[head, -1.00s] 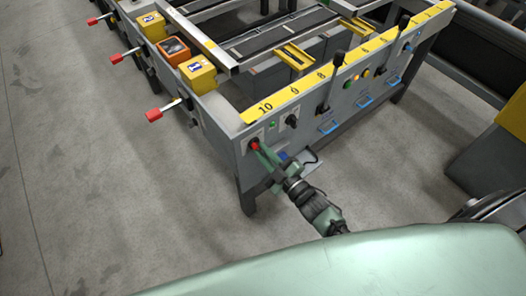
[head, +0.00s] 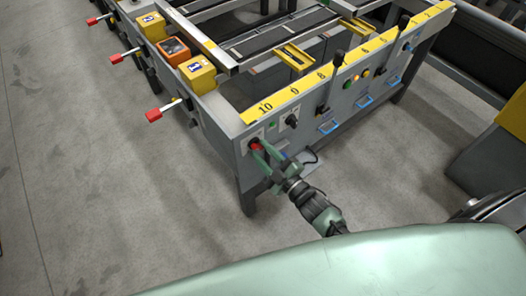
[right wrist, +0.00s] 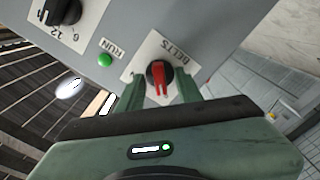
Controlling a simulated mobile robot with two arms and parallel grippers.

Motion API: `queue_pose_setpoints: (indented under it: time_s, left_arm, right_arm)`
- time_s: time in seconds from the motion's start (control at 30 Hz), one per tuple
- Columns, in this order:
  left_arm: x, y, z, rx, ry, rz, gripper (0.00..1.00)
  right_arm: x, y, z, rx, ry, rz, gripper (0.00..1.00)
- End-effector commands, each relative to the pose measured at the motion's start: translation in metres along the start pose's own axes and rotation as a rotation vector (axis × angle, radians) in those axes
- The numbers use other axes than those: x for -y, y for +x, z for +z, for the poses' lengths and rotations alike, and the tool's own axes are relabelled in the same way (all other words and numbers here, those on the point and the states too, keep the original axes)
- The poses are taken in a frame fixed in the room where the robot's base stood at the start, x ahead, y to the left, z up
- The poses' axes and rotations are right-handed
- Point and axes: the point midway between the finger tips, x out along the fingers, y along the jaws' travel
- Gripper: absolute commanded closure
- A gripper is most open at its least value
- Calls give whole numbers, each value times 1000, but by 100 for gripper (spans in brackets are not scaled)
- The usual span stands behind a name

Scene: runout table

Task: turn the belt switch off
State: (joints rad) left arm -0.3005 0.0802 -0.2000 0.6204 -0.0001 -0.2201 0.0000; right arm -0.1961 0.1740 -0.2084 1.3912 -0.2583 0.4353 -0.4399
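The belt switch (right wrist: 159,77) is a round black knob with a red handle on a white plate marked BELTS. In the head view its red part (head: 255,145) shows at the near left end of the grey table front. My right gripper (right wrist: 160,88) is open, with one green finger on each side of the red handle. Small gaps seem to show between fingers and handle; I cannot tell whether either touches. In the head view my right gripper (head: 262,152) reaches up to the panel from below. My left gripper is not in view.
A green RUN lamp (right wrist: 105,60) and a black numbered dial (right wrist: 62,12) sit beside the switch. Blue handles (head: 328,127) and a black lever (head: 338,58) are further right along the front. Red-tipped levers (head: 153,115) stick out at the left. Bare floor lies around.

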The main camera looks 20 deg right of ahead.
Motion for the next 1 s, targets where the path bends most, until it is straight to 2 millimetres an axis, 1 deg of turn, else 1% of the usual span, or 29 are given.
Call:
queue_pose_setpoints:
  time_s: [0.13,0.23,0.5,0.63,0.77,1.0]
  left_arm:
    - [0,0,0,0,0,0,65]
    - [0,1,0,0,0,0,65]
    - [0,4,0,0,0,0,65]
    - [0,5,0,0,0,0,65]
    - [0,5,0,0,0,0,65]
    - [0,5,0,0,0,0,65]
  right_arm:
    - [0,-1,0,1,1,0,65]
    - [0,-10,1,1,0,0,65]
    - [1,-56,1,1,0,-2,65]
    - [0,-71,1,1,0,-1,65]
    - [0,-78,0,0,0,0,65]
    - [0,-78,0,0,0,0,65]
